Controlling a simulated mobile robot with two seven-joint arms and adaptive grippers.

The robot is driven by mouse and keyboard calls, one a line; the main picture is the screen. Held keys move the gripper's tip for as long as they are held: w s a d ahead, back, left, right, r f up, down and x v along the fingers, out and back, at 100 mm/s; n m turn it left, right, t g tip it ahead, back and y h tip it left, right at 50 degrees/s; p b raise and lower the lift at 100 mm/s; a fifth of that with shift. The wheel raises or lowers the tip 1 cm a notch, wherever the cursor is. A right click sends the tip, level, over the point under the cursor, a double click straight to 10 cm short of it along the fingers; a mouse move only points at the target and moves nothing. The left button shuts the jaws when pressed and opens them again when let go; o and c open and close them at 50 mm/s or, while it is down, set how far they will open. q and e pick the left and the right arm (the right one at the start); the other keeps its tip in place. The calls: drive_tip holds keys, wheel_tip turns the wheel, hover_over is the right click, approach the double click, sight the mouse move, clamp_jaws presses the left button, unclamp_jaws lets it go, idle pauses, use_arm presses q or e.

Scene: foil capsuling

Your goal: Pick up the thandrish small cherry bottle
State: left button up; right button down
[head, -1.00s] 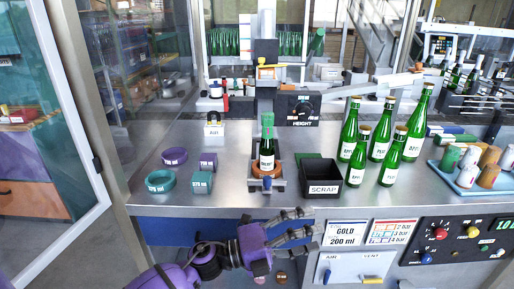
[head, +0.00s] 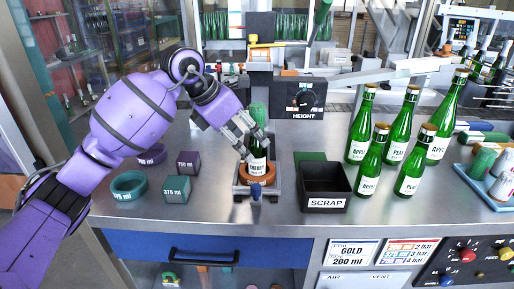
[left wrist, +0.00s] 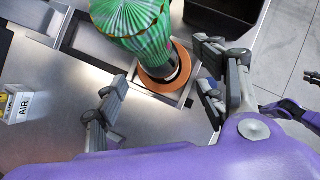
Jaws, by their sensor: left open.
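The cherry bottle (head: 257,166) stands upright in an orange ring seat (head: 256,180) of the bench station, its white label reading CHERRY. A green pleated foil capsule (head: 259,115) covers its top. The left wrist view shows this green foil (left wrist: 130,22) large at the top, above the orange ring (left wrist: 168,82). My left gripper (head: 253,143) is at the bottle's upper part, partly covering it. In the left wrist view my left gripper (left wrist: 160,95) is open, with fingers apart to the left and right of the bottle. Contact cannot be told.
A black SCRAP bin (head: 326,187) stands right of the station, with several green bottles (head: 408,135) beyond it. Left are teal and purple rings and blocks, including a teal 375 ml block (head: 176,190). Bare bench lies left of the station.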

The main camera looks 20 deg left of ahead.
sight(257, 149)
use_arm(q)
drive_tip(key=shift+x, duration=1)
drive_tip(key=x, duration=0.4)
drive_tip(key=shift+w+d+r+p, duration=0.15)
drive_tip(key=shift+w+r+p, duration=0.1)
drive_tip(key=shift+p, duration=0.1)
drive_tip(key=shift+f, duration=0.2)
use_arm(e)
drive_tip(key=shift+s+d+r, duration=0.1)
drive_tip(key=shift+s+r, duration=0.15)
drive_tip(key=shift+s, duration=0.05)
use_arm(q)
drive_tip(key=c, duration=1.6)
drive_tip(key=shift+r, duration=0.1)
clamp_jaws()
use_arm(e)
drive_tip(key=shift+s+d+f, duration=0.1)
drive_tip(key=shift+s+f, duration=0.15)
drive_tip(key=shift+s, duration=0.4)
